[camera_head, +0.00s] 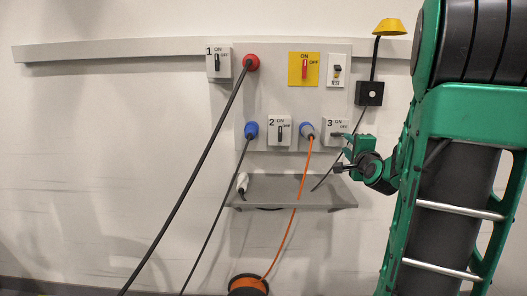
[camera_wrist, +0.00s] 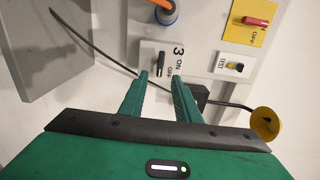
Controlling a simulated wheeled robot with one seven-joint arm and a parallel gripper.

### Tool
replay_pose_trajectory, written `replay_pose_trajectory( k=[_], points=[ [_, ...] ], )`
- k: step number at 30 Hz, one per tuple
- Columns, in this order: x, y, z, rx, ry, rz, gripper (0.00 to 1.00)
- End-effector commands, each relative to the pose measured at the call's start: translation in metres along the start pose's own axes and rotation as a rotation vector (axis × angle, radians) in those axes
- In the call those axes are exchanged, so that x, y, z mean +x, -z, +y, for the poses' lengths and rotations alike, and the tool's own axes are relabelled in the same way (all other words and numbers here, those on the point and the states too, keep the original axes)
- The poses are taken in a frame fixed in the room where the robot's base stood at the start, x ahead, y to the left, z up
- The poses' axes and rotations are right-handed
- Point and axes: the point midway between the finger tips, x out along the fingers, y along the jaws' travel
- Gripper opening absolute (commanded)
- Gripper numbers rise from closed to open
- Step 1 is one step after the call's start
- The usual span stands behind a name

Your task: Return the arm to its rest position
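My gripper (camera_head: 345,147) is at the end of my green arm, just below and right of the switch 3 box (camera_head: 334,127) in the head view. In the wrist view my two green fingers (camera_wrist: 160,77) are apart with nothing between them. The switch 3 box (camera_wrist: 161,60) lies just beyond the fingertips, and its dark handle shows in front of the gap. In the head view the switch 3 handle looks sideways, while the switch 2 handle (camera_head: 280,132) is upright. I cannot tell whether a fingertip touches the box.
A grey shelf (camera_head: 330,196) juts out below my gripper, with a white connector (camera_head: 242,183) at its left. A black box (camera_head: 369,93) with a yellow lamp (camera_head: 390,27) is near my arm. An orange cable (camera_head: 296,190) and dark cables hang from sockets. The left wall is clear.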

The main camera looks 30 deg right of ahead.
Motion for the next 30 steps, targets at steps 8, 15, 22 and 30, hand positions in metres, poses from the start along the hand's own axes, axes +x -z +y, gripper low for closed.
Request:
replay_pose_trajectory(
  k=[8,15,22,30],
  points=[
    [-0.003,-0.011,0.009,-0.050,-0.045,-0.026,0.30],
    [-0.041,-0.063,0.071,-0.381,-0.335,-0.200,0.30],
    [-0.119,-0.092,0.137,-0.738,-0.651,-0.447,0.30],
    [-0.243,-0.092,0.184,-1.059,-0.979,-0.808,0.30]
  ],
)
